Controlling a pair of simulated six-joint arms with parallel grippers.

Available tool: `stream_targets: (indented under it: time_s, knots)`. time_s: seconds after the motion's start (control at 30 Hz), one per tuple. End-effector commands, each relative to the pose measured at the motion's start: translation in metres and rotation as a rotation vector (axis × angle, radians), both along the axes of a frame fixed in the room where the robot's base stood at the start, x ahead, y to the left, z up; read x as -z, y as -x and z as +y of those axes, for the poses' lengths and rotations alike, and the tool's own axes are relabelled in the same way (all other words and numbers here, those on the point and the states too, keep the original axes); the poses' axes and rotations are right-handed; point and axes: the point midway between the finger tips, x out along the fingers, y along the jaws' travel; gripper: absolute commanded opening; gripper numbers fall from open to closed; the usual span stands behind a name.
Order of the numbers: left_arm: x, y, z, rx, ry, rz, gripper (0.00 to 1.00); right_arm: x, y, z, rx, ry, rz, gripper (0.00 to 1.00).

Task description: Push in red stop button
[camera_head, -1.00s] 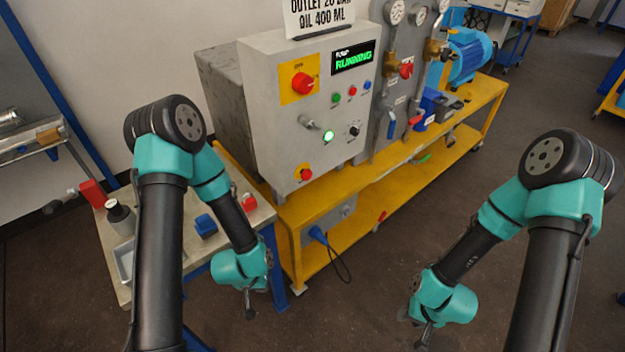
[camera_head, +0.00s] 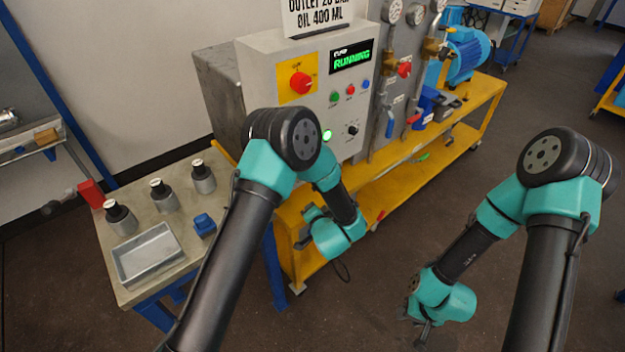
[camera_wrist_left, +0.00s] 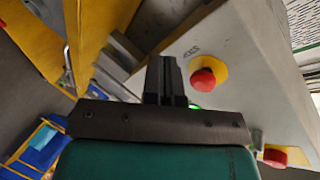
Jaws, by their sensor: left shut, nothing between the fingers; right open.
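The red mushroom stop button (camera_wrist_left: 205,80) on its yellow collar shows in the left wrist view, just right of my left fingers. In the head view my left arm hides it low on the grey control panel (camera_head: 268,120). My left gripper (camera_wrist_left: 165,65) is shut and empty, pointing toward the panel. In the head view it (camera_head: 304,230) is near the panel's lower part. A gap to the button seems to show; contact cannot be confirmed. My right gripper (camera_head: 424,333) hangs open and empty over the floor, far from the panel.
The panel has a red rotary knob (camera_head: 301,82), a display reading RUNNING (camera_head: 352,58) and a lit green button (camera_head: 327,136). A side table (camera_head: 150,215) holds a metal tray (camera_head: 148,254), a blue block (camera_head: 203,224) and several capped cylinders. The yellow bench (camera_head: 400,170) extends right.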

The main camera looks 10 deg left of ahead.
Motion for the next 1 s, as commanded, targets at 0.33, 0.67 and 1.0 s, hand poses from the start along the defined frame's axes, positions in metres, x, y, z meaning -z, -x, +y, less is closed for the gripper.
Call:
stream_targets:
  time_s: [0.33, 0.67, 1.0]
  knots:
    - [-0.058, 0.015, -0.072, -0.179, -0.455, -0.006, 0.0, 0.0, 0.0, 0.0, 0.0, 0.0, 0.0, 0.43]
    - [-0.078, 0.033, -0.099, -0.273, -0.618, 0.054, 0.0, 0.0, 0.0, 0.0, 0.0, 0.0, 0.0, 0.43]
    - [-0.078, 0.032, -0.098, -0.272, -0.617, 0.054, 0.0, 0.0, 0.0, 0.0, 0.0, 0.0, 0.0, 0.43]
